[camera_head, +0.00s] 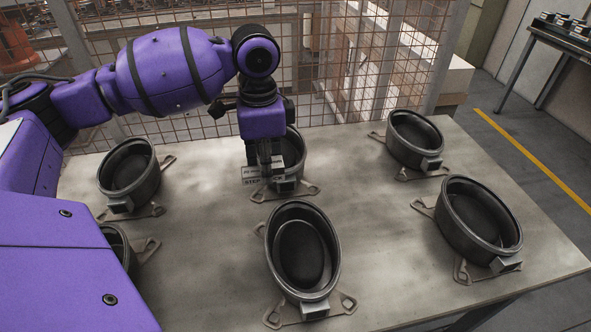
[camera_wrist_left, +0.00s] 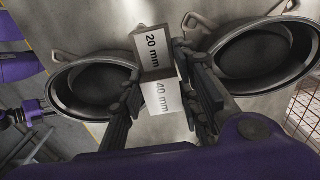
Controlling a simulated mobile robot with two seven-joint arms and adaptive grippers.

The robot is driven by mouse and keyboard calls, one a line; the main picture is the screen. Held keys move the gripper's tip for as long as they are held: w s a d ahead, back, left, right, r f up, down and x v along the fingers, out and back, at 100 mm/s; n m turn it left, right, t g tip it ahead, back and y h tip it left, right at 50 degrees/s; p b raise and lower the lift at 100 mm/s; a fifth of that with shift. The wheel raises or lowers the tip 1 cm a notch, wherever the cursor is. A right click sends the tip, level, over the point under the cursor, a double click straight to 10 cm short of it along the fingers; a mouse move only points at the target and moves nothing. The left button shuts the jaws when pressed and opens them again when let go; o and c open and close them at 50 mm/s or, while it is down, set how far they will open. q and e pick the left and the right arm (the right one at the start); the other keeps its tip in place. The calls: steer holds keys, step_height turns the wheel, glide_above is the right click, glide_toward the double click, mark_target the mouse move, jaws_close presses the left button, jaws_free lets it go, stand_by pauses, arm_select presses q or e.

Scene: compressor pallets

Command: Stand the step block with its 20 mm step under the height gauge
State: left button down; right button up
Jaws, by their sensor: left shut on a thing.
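The step block (camera_wrist_left: 153,45) shows in the left wrist view with white faces marked "20 mm" and "40 mm". My left gripper (camera_wrist_left: 160,78) is shut on it, one finger on each side. In the head view the left gripper (camera_head: 265,163) points down in front of the back middle compressor shell (camera_head: 293,150). Part of the block's lettered white face (camera_head: 250,174) shows beside the fingers there; the fingers hide the rest. I cannot tell whether the block touches the table. I cannot make out a height gauge.
Several dark round compressor shells, such as the front middle one (camera_head: 302,250) and the right one (camera_head: 480,222), stand on flat brackets on the grey table (camera_head: 375,235). Bare table lies between them. A wire mesh fence (camera_head: 340,65) runs behind. Another table (camera_head: 565,42) stands far right.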

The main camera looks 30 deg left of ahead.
arm_select(q)
glide_toward(270, 218)
steer(key=shift+f+b, duration=0.35)
steer(key=shift+f, duration=0.2)
step_height(270, 218, down, 5)
arm_select(e)
steer(key=shift+s+a+f, duration=0.15)
steer(key=shift+f, duration=0.2)
steer(key=shift+s+a+f, duration=0.1)
steer(key=shift+f, duration=0.25)
arm_select(q)
steer(key=shift+d, duration=0.1)
steer(key=c, duration=1.4)
jaws_free()
steer(key=shift+f, duration=0.15)
steer(key=shift+c, duration=0.2)
steer(key=shift+o, duration=0.8)
arm_select(e)
steer(key=shift+s+d, duration=0.1)
steer(key=shift+s, duration=0.1)
